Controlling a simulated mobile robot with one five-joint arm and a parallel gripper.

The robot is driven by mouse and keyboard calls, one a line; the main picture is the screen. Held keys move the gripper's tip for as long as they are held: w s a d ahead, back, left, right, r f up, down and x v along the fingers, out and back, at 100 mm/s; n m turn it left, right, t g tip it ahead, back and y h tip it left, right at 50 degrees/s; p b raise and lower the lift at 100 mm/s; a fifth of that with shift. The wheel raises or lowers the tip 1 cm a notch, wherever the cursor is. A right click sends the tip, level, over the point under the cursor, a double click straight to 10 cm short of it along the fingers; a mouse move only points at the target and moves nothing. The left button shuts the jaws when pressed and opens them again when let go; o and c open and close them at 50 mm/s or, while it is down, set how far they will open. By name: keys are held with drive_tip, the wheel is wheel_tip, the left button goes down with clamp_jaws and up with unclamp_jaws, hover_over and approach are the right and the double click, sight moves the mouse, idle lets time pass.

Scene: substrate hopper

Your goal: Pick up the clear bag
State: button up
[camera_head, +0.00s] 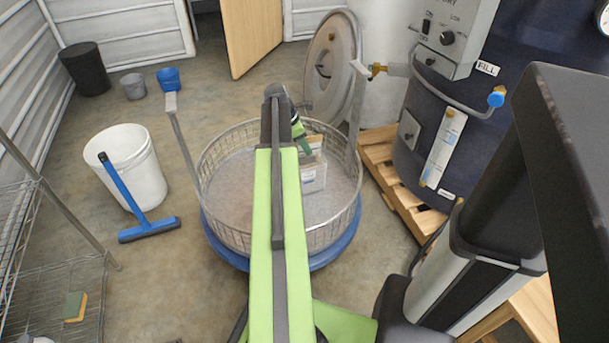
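A pale, see-through item that looks like the clear bag (314,178) is inside the round wire basket (228,232), right of the middle. It has a light front face and a tan part near its top. My green and black arm reaches over the basket and covers part of its middle. My gripper (304,146) points down at the top of the bag, just right of the arm. Its fingertips are small and partly hidden, so I cannot tell whether they are open or touch the bag.
The basket sits on a blue round base (334,252), with its round lid (331,70) raised behind. A dark tank (478,125) on a wooden pallet (400,195) stands right. A white bucket (140,175) and blue squeegee (150,230) are left. Floor between is clear.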

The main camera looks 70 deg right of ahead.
drive_tip(key=shift+f, duration=0.2)
idle(0.4)
drive_tip(key=shift+c, duration=0.5)
clamp_jaws()
idle(0.9)
